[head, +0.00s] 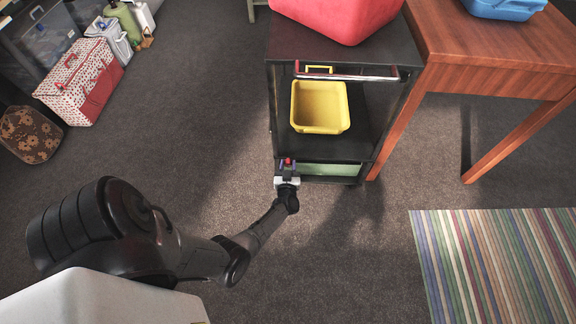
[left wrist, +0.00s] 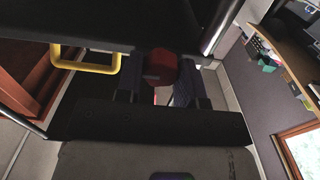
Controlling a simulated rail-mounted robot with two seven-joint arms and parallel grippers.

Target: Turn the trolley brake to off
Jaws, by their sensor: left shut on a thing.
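The black trolley (head: 388,118) stands at top centre, against the wooden table. A small red part (head: 288,161), which looks like the trolley brake, is at the trolley's lower front left corner. My left gripper (head: 287,167) reaches it from the front and is shut on it. In the left wrist view the red brake (left wrist: 161,66) sits between my two dark fingers (left wrist: 160,88). The fingers hide part of it, so I cannot tell its exact setting. My right gripper is not in view.
A red basket (head: 335,18) is on the trolley's top, a yellow basket (head: 320,106) on the shelf below, and a green one (head: 335,169) lowest. The wooden table (head: 490,74) is right. A striped rug (head: 490,265) lies front right. Open carpet is left.

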